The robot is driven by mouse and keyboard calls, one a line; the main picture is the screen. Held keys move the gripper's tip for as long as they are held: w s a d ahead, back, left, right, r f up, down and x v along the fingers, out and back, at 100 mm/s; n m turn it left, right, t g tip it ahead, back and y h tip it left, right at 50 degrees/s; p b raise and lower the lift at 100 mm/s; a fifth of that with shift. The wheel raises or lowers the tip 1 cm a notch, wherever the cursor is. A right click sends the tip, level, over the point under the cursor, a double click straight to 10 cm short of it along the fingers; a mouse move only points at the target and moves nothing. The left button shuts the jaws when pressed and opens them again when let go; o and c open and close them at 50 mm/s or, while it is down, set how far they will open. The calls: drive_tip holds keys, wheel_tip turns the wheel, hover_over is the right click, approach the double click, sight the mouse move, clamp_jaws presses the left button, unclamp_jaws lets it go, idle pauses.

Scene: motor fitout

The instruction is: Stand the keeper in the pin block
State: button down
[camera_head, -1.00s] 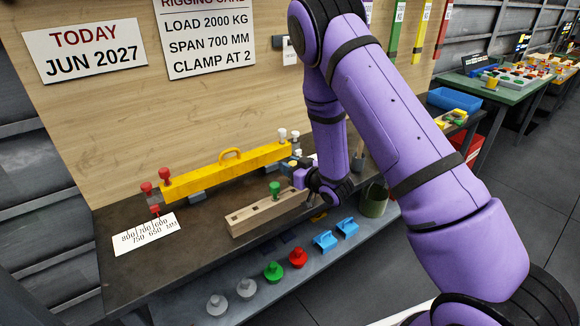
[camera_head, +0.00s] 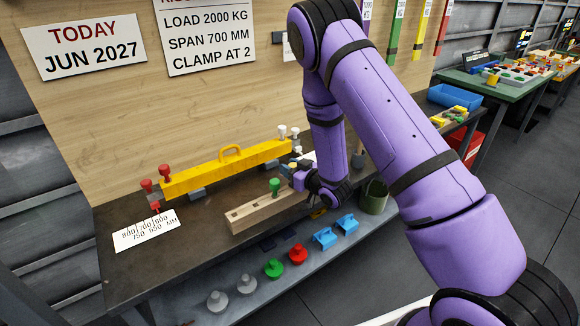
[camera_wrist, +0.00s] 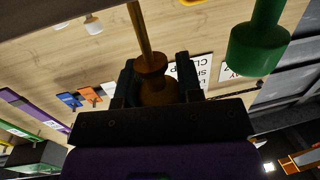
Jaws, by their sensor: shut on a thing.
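The pin block is a long pale wooden block (camera_head: 255,216) on the dark bench, with dark square openings in its top toward the left end. A green-knobbed keeper (camera_head: 275,186) stands upright in it, and its green head also shows large at the upper right of the wrist view (camera_wrist: 258,45). My gripper (camera_head: 300,180) is above the block's right end. In the wrist view my gripper (camera_wrist: 157,86) is shut on a yellow-orange keeper (camera_wrist: 152,66) with a flanged head and a thin shaft. Its tip lies outside the wrist view.
A yellow beam (camera_head: 228,168) with a handle lies behind the block, with red knobs (camera_head: 147,185) at its left and white knobs at its right. A scale card (camera_head: 146,230) lies at the bench's left. A green bucket (camera_head: 373,197) is at right.

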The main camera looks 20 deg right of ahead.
drive_tip(key=shift+f, duration=1.45)
drive_tip(key=c, duration=0.7)
unclamp_jaws()
drive_tip(key=v, duration=1)
drive_tip(key=shift+s+d, duration=0.2)
drive_tip(key=shift+s, duration=0.15)
drive_tip(key=shift+r, duration=0.1)
